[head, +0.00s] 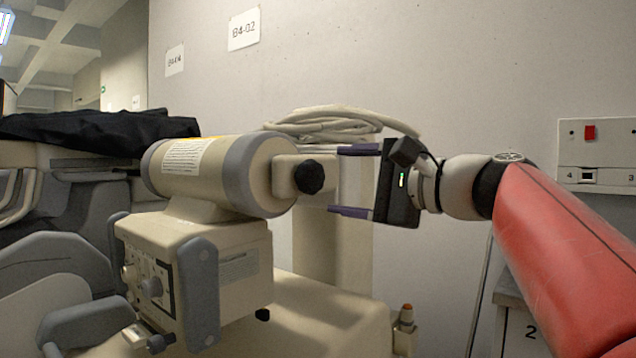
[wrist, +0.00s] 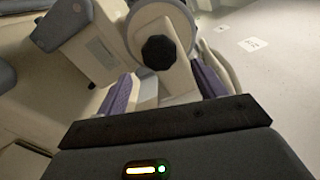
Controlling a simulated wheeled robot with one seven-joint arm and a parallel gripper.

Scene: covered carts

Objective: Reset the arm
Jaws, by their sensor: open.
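My gripper (head: 334,181) is open, with its two purple fingers spread one above the other in the head view. They point left toward a beige machine's cylindrical head (head: 222,174), at the end that carries a bracket and a black knob (head: 309,177). In the wrist view the knob (wrist: 158,52) and bracket lie between the fingers (wrist: 164,82). I cannot tell whether either finger touches the bracket. My red arm reaches in from the lower right. Nothing is seen held.
The machine's control box (head: 215,270) stands below the cylinder. A coiled cable (head: 335,122) lies behind the fingers. A black cloth (head: 95,132) covers grey equipment at left. A wall panel with a red switch (head: 598,155) is at right, above a grey cabinet (head: 515,315). The wall closes the back.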

